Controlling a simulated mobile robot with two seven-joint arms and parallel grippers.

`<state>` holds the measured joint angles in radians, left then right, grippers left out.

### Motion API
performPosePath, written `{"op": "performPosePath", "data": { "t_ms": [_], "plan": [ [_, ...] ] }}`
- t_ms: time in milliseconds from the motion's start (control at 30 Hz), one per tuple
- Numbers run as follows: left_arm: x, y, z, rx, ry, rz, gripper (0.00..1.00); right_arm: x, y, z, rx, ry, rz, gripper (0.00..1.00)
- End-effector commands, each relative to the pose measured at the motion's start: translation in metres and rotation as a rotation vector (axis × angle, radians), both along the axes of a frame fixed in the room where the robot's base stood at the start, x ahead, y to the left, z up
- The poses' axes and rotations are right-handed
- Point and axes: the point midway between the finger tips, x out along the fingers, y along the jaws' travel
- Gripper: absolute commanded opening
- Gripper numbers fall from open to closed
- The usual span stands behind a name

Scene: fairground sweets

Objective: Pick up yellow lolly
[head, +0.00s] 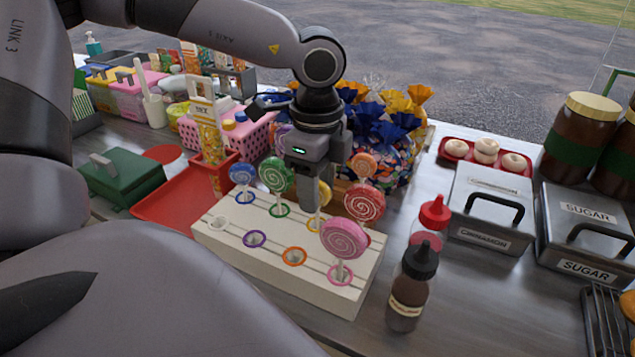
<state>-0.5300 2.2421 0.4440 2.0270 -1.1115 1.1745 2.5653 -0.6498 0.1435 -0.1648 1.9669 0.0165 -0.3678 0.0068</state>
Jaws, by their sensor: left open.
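The yellow lolly (325,194) stands in the white lolly stand (275,264), in the back row between the green lolly (276,174) and the red lolly (364,202). Only part of its yellow head shows, as my left gripper covers much of it. My left gripper (307,204) points down over the stand, fingers open, right at the yellow lolly. I cannot tell whether the lolly's stick is between the fingers. My right gripper is not in view.
A blue lolly (242,174), a pink lolly (345,239) and an orange lolly (363,165) are close by. A dark sauce bottle (409,291) and a red-capped bottle (431,217) stand to the right. A red tray (178,205) lies left, and wrapped sweets (392,130) stand behind.

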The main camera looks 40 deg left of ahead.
Motion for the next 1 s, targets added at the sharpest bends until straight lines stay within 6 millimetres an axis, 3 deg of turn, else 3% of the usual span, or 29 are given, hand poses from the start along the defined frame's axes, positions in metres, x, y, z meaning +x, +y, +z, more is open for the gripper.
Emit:
{"op": "performPosePath", "data": {
  "t_ms": [233,367,400,767,1000],
  "plan": [
    [0.0,0.0,-0.002,-0.001,-0.001,0.0,0.47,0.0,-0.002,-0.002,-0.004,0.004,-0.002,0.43],
    [0.0,0.0,-0.002,-0.001,-0.001,0.0,0.04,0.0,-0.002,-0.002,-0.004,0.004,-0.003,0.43],
    [0.0,0.0,-0.002,-0.001,-0.001,0.0,0.0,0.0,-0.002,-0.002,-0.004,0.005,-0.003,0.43],
    [0.0,0.0,0.001,0.001,-0.002,0.0,0.0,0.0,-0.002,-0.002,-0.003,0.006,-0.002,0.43],
    [0.001,0.0,0.021,0.002,-0.006,0.0,0.0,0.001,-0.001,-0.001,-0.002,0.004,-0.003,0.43]
  ]
}}
